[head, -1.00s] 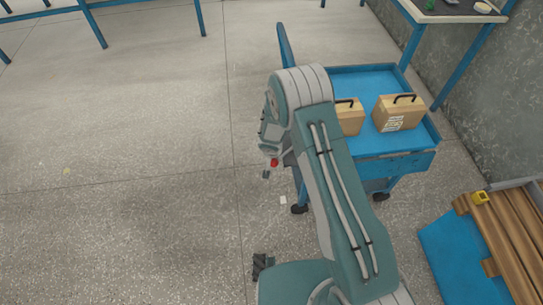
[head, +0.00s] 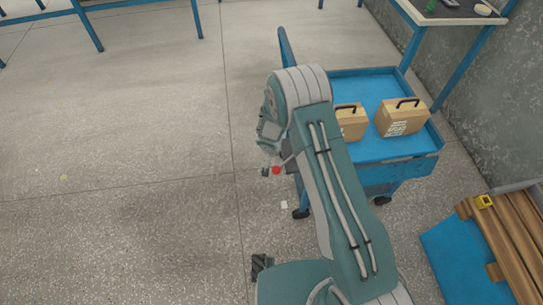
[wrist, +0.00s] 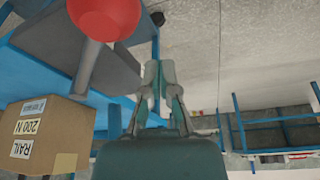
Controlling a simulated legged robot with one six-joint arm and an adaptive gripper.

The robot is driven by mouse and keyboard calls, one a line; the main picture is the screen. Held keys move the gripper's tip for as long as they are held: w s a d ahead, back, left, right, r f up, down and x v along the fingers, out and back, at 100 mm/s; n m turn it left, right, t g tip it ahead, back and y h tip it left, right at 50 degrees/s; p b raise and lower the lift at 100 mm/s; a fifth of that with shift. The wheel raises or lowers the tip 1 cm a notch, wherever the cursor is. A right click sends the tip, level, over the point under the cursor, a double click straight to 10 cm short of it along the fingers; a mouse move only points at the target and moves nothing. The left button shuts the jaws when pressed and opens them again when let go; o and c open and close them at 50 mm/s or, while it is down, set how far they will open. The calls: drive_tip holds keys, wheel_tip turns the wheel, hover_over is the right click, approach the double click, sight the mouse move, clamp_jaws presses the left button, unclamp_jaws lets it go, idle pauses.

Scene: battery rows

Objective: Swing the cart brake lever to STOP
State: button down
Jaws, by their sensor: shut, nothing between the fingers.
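The cart brake lever has a round red knob (head: 276,170) at the near left side of the blue cart (head: 437,167). In the wrist view the knob (wrist: 105,15) is large at the top, on a grey shaft (wrist: 88,65) that slants down-left to a grey part of the cart. My gripper (wrist: 158,72) is shut and empty, to the right of the knob and apart from it in that picture. No STOP mark is readable.
Two tan boxes with black handles (head: 402,118) (head: 350,122) stand on the cart. A blue pallet-like platform with wooden boards (head: 500,235) lies at the lower right. A workbench (head: 445,12) stands by the wall at the back right. The floor at left is clear.

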drive_tip(key=v, duration=0.8)
drive_tip(key=shift+s+d+r, duration=0.2)
drive_tip(key=shift+d+r, duration=0.15)
drive_tip(key=shift+d, duration=0.25)
drive_tip(key=shift+d, duration=0.25)
